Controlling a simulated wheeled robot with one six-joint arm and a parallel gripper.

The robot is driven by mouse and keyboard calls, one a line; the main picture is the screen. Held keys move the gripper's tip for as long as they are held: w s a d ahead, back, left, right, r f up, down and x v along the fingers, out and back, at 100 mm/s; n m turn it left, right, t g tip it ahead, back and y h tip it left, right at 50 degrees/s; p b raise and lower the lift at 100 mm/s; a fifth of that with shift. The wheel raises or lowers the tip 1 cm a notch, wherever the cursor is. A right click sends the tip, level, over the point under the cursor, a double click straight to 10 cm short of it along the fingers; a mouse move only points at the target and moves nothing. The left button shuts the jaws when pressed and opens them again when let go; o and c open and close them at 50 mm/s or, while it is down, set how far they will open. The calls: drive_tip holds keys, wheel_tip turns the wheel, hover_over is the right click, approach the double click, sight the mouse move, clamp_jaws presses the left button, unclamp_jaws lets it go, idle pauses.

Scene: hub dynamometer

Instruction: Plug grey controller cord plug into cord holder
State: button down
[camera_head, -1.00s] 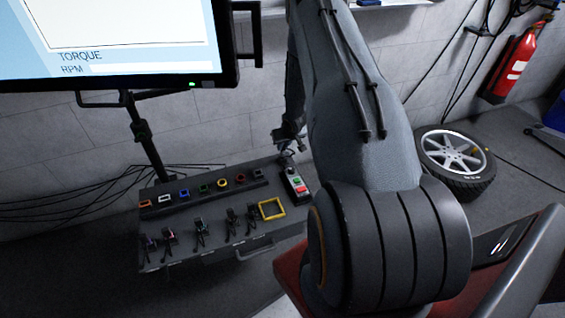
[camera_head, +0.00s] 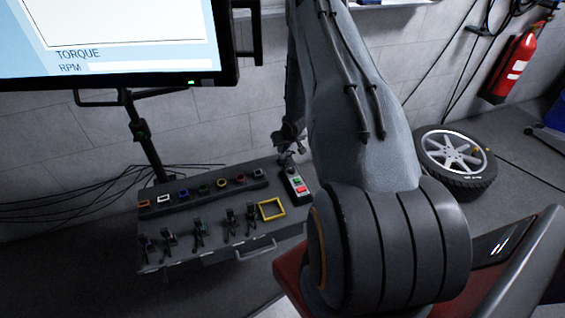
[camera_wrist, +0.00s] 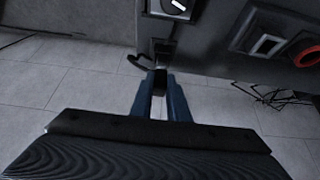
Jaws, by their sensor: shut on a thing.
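In the wrist view my gripper (camera_wrist: 160,93) is shut on a small dark piece, apparently the grey controller cord plug (camera_wrist: 161,50); its colour and shape are hard to tell. A short dark cord curves off to its left. The controller (camera_wrist: 171,7) shows partly at the top edge; in the head view it is a box with green and red buttons (camera_head: 295,185). The grey-framed cord holder (camera_wrist: 267,45) is right of my fingertips, apart from them; in the head view it ends the coloured row at right (camera_head: 258,173). There, my gripper (camera_head: 286,157) is just above the controller's far end.
A red ring holder (camera_wrist: 307,55) sits beside the grey one. The dark case (camera_head: 215,235) also carries several black clips and a yellow square frame (camera_head: 271,209). Loose cables lie behind it. A monitor (camera_head: 115,40) hangs above; a wheel (camera_head: 455,160) lies at right.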

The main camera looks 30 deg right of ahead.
drive_tip(key=shift+f+b, duration=0.55)
drive_tip(key=shift+f, duration=0.3)
drive_tip(key=c, duration=1.6)
unclamp_jaws()
drive_tip(key=shift+r, duration=0.1)
drive_tip(key=v, duration=0.7)
drive_tip(key=shift+s+r+b, duration=0.15)
drive_tip(key=shift+r+b, duration=0.15)
drive_tip(key=shift+r, duration=0.05)
